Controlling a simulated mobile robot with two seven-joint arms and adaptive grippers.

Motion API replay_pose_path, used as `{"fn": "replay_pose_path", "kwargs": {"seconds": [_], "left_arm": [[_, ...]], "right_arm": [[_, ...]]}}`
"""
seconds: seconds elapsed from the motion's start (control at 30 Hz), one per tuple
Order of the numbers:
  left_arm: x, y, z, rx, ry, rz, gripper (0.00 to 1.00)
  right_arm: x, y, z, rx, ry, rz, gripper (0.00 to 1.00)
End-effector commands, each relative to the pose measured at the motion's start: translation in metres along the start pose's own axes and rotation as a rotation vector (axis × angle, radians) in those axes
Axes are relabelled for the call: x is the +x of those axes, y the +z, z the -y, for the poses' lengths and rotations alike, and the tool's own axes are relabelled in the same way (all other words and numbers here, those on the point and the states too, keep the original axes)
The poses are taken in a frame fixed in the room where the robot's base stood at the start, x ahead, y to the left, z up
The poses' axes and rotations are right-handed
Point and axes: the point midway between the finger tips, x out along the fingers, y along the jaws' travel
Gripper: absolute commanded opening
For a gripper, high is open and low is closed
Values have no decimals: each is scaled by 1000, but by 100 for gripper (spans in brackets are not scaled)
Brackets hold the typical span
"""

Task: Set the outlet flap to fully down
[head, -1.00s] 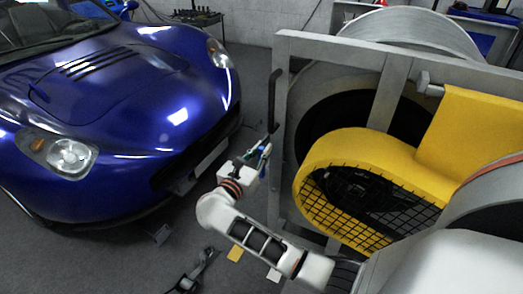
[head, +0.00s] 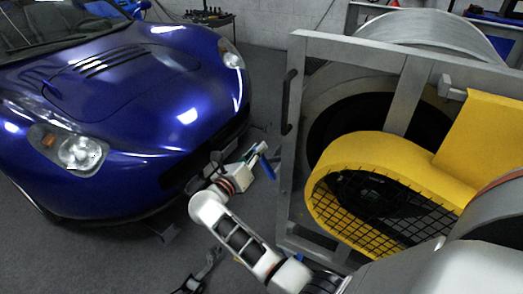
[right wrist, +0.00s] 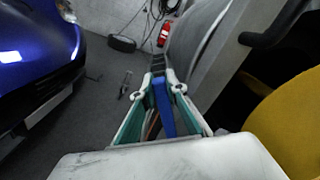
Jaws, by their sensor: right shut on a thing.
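The yellow fan housing (head: 400,150) stands at the right of the head view, with a black mesh grille (head: 375,205) in its round part. Its yellow outlet duct (head: 485,135) rises at the far right, and a grey block-like fitting (head: 453,88) sits at its upper left edge. I cannot make out a separate flap or its position. My right gripper (head: 262,155) is left of the grey frame, apart from the housing. It is shut on a blue bar (right wrist: 163,105), seen between the fingers in the right wrist view. My left gripper is not in view.
The grey metal frame (head: 298,165) with a black handle (head: 288,100) stands between my right gripper and the housing. A blue car (head: 120,110) fills the left. A red fire extinguisher (right wrist: 164,35) stands farther off.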

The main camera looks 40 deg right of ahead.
Motion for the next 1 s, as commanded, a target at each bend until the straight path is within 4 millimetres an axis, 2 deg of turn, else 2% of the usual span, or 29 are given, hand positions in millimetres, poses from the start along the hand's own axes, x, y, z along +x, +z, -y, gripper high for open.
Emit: {"fn": "replay_pose_path", "kwargs": {"seconds": [0.3,0.8,0.83,0.9,1.0], "left_arm": [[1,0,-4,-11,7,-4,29],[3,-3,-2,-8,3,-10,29],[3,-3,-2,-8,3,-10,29],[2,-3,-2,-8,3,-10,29],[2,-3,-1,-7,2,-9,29]], "right_arm": [[-1,-1,-13,-121,1,1,0],[-1,-1,-15,-143,2,2,0],[-1,-1,-15,-143,2,2,15],[-1,-1,-15,-143,2,1,31],[-1,-1,-15,-141,1,1,31]]}}
